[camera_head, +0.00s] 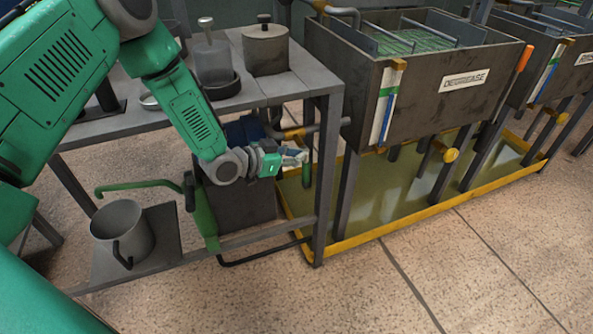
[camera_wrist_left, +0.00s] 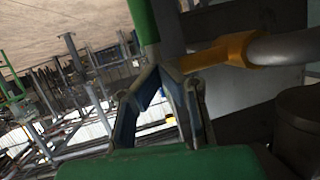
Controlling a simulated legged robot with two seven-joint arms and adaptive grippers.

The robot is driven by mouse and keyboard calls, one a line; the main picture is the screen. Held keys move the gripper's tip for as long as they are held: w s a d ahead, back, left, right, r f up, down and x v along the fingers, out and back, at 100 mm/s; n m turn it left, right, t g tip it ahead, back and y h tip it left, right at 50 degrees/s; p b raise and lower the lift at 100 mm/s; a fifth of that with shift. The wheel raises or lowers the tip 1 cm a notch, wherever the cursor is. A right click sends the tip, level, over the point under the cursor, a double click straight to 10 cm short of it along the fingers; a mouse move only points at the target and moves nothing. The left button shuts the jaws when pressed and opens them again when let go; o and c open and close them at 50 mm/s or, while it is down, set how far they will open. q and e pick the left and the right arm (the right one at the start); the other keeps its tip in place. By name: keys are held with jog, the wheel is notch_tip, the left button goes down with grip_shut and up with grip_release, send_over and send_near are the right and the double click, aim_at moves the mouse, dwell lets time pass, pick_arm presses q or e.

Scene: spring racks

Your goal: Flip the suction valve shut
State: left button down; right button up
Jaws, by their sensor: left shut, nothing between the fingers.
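The suction valve appears to be the one with a green lever handle (camera_head: 306,175) hanging down beside the bench leg. In the left wrist view the green handle (camera_wrist_left: 143,20) stands just beyond the fingertips, beside a yellow valve body (camera_wrist_left: 232,51) on a grey pipe (camera_wrist_left: 285,46). My left gripper (camera_head: 299,156) is shut and empty, close to the upper part of the handle. In the left wrist view its fingers (camera_wrist_left: 163,68) come together near the handle; I cannot tell whether they touch it. My right gripper is not in view.
A dark tank labelled DEGREASE (camera_head: 384,118) stands over a yellow-rimmed drip tray (camera_head: 395,226) at the right. A bench (camera_head: 290,87) carries a pot (camera_head: 265,52). Its lower shelf holds a metal jug (camera_head: 122,232) and a green hand pump (camera_head: 204,222). The front floor is clear.

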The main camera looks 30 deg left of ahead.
pick_arm(q)
notch_tip(320, 180, up, 3)
jog(key=shift+s+f, duration=0.1)
jog(key=shift+f, duration=0.05)
jog(key=shift+a, duration=0.1)
dwell(0.3)
jog(key=s+d+f+n+g+y+p, duration=0.1)
jog(key=s+d+f+n+g, duration=0.15)
jog(key=s+f, duration=0.35)
jog(key=s+d+f+n+g+y+p, duration=0.1)
jog(key=s+d+f+g, duration=0.2)
jog(key=s, duration=0.5)
jog(key=s+a+f+g+y, duration=0.1)
jog(key=s+g, duration=0.1)
jog(key=s, duration=0.6)
jog(key=s+a+f+n+g+y+p, duration=0.1)
jog(key=s+g+y, duration=0.1)
jog(key=s, duration=0.6)
jog(key=s+a+f+n+g+y, duration=0.1)
jog(key=s+a+f+g, duration=0.1)
jog(key=s, duration=0.6)
jog(key=shift+s+y+p, duration=0.2)
jog(key=shift+y+p, duration=0.1)
jog(key=shift+p, duration=0.05)
